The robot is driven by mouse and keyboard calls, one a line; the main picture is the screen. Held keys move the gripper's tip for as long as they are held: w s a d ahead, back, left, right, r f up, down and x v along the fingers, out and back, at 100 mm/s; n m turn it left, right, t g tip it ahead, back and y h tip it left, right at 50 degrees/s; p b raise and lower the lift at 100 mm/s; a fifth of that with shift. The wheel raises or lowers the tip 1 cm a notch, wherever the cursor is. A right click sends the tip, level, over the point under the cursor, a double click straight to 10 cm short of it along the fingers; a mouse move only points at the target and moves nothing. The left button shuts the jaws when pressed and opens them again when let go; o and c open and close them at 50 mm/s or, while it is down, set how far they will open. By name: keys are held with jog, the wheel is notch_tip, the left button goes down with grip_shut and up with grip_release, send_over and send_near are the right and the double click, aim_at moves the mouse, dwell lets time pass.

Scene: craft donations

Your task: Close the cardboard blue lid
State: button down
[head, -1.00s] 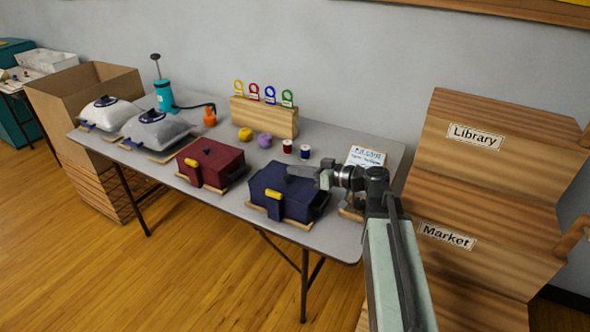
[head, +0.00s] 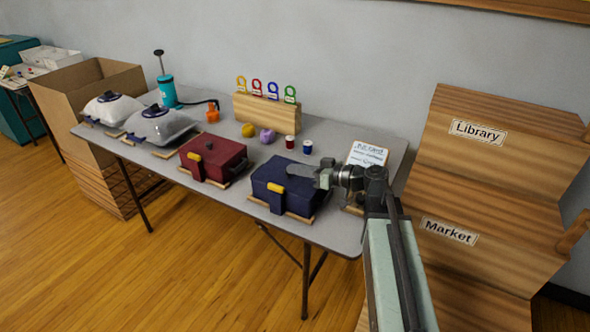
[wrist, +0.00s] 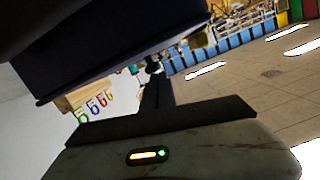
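The dark blue box (head: 284,188) stands near the table's front edge, at the right of the row. Its lid lies flat over the top and looks down. In the wrist view the gripper (wrist: 155,88) shows as a narrow dark post, under a large dark shape, probably the box.
A wooden rack with coloured rings (head: 266,110), spools and yarn balls are behind. A sign (head: 367,155) stands right of my gripper, near wooden bins (head: 500,185).

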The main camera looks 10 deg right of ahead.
aim_at(297, 181)
notch_tip(297, 181, up, 5)
jog(key=p, duration=0.4)
jog(key=shift+s+f+p, duration=0.1)
jog(key=shift+f+p, duration=0.1)
jog(key=shift+p, duration=0.1)
jog(key=p+v, duration=0.1)
jog(key=v, duration=0.9)
jog(key=shift+f, duration=0.25)
jog(key=shift+s+a, duration=0.1)
jog(key=shift+s, duration=0.05)
